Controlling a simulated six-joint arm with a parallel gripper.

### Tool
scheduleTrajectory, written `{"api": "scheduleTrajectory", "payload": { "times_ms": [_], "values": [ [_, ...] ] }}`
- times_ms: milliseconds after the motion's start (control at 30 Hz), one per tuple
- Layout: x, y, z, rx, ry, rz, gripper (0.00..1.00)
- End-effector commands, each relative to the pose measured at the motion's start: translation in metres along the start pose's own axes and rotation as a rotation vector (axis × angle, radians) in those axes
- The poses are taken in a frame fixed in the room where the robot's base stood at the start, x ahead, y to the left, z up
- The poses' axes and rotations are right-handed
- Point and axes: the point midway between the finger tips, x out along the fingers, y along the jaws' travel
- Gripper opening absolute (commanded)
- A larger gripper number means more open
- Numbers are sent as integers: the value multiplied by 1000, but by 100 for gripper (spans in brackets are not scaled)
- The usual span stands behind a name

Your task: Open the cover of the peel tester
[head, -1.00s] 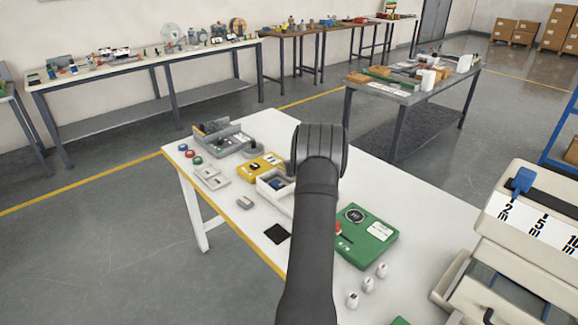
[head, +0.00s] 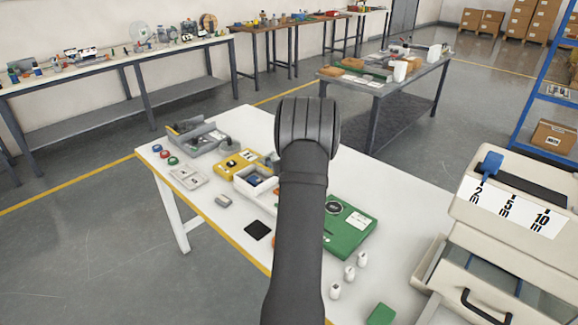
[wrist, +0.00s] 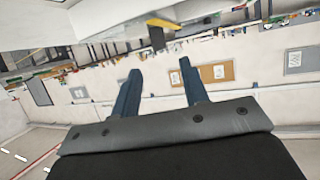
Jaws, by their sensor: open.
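I cannot tell for certain which device is the peel tester. A green box with a round dial (head: 350,232) lies on the white table, partly behind my arm. A grey device (head: 197,138) stands at the table's far left corner, and a yellow box (head: 238,163) sits in front of it. No cover can be clearly made out on any of them. My gripper (wrist: 160,70) shows in the wrist view with two blue fingers apart and nothing between them. In the head view my arm hides the gripper.
A large beige machine (head: 515,222) marked 2, 5 and 10 m, with a blue lever (head: 491,165), stands at the right. Several small white pieces (head: 349,273) and a black square (head: 257,230) lie on the white table (head: 392,222). Other benches stand behind.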

Motion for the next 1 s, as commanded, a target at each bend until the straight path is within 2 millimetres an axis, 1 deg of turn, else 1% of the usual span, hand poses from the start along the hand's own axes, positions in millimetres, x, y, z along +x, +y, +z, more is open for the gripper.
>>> {"api": "scheduleTrajectory", "payload": {
  "times_ms": [33,200,300,400,500,633,900,1000],
  "values": [
    [-13,1,-1,2,1,2,41],
    [-50,1,-1,0,1,2,41],
    [-67,0,-1,0,1,1,41],
    [-79,1,0,1,1,1,41],
    [-86,0,-1,0,2,0,41],
    [-89,0,0,0,1,-1,41],
    [-88,0,0,0,1,-1,41],
    [-84,0,0,0,1,-1,41]
  ]
}}
